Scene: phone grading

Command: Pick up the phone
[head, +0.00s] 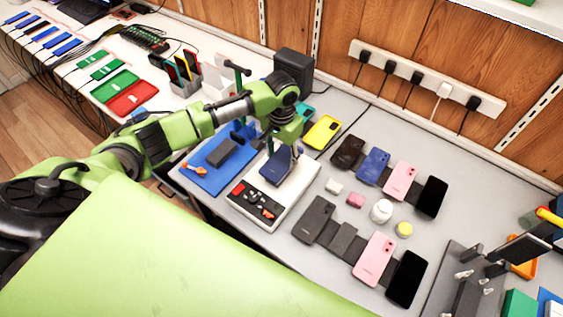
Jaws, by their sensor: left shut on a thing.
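My left gripper (284,150) reaches in from the left and points down over a white test box (292,196). It is shut on a dark blue phone (276,170), gripping its upper end. The phone is over the upper part of the box; I cannot tell whether it touches the box. The fingertips are small and partly hidden by the wrist. Other phones lie in two rows to the right: dark, blue (373,166), pink (399,181) and black (431,197) ones, with grey (313,219), pink and black ones nearer. My right gripper is not in view.
A blue mat (209,178) with a dark block and an orange tool lies left of the box. A yellow phone case (322,132) lies behind it. A dark stand (470,285) is at the right. A power strip (424,78) is on the wall.

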